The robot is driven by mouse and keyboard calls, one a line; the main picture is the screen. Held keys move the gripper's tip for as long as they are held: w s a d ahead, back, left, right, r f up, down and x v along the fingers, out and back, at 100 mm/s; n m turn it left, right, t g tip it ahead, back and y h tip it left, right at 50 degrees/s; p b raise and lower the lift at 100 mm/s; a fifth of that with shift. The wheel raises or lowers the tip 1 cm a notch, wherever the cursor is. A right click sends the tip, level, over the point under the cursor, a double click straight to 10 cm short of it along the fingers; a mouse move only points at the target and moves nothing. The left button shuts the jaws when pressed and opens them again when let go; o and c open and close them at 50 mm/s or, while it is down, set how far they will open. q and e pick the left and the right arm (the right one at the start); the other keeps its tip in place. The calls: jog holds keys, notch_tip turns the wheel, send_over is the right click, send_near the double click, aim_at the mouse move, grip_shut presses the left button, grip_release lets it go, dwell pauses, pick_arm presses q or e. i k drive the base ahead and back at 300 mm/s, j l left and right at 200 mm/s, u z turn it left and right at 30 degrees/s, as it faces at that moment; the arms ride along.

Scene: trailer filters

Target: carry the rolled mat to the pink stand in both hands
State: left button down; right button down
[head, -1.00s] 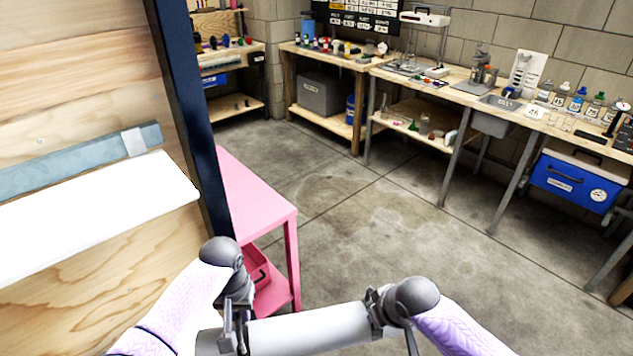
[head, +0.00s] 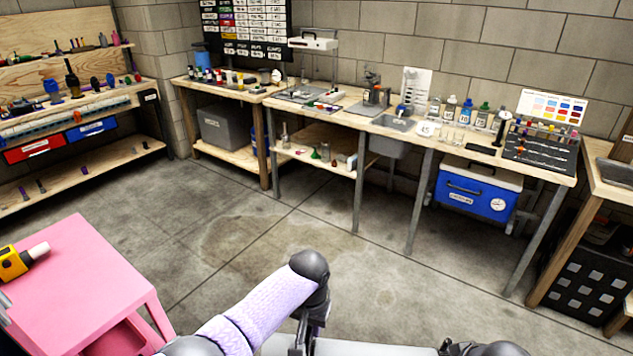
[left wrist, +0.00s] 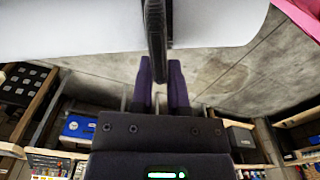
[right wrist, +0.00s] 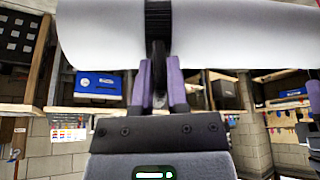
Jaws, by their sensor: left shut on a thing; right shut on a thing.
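The rolled mat is a white roll (head: 370,347) at the bottom edge of the head view, held level in front of me and partly cut off. My left gripper (head: 303,335) is shut on a dark strap or handle of the roll. The left wrist view shows its fingers (left wrist: 160,85) on that dark piece, with the white roll (left wrist: 75,28) behind. The right wrist view shows my right gripper (right wrist: 160,85) shut on a second dark strap around the roll (right wrist: 220,35). The pink stand (head: 75,285) is at the lower left of the head view, apart from the roll.
A yellow tool (head: 14,263) lies on the pink stand's left side. Workbenches line the back wall, with a blue cooler (head: 478,190) under one. A wooden shelf unit (head: 70,110) stands at the far left. The concrete floor (head: 270,235) in the middle is clear.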

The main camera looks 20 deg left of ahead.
aim_at(86, 269)
jog(key=i+j+u, duration=0.1)
jog(key=i+u, duration=0.2)
jog(key=i, duration=0.2)
jog(key=i+u, duration=0.3)
jog(key=i, duration=0.2)
jog(key=i+l+u, duration=0.1)
jog(key=i+u, duration=0.2)
jog(key=i, duration=0.25)
jog(key=i+l+u, duration=0.25)
jog(key=i, duration=0.25)
jog(key=i+j+u, duration=0.1)
jog(key=i+u, duration=0.45)
jog(key=u, duration=0.3)
jog(key=i+u, duration=0.4)
jog(key=i+l+u, duration=0.15)
jog(key=u, duration=0.3)
jog(key=i+l+u, duration=0.25)
jog(key=u, duration=0.15)
jog(key=i+u, duration=0.2)
jog(key=u, duration=0.25)
jog(key=i+u, duration=0.15)
jog(key=u, duration=0.3)
jog(key=i+l+u, duration=0.1)
jog(key=u, duration=0.35)
jog(key=i+l+u, duration=0.15)
jog(key=u, duration=0.35)
jog(key=i+l, duration=0.05)
jog(key=i, duration=0.05)
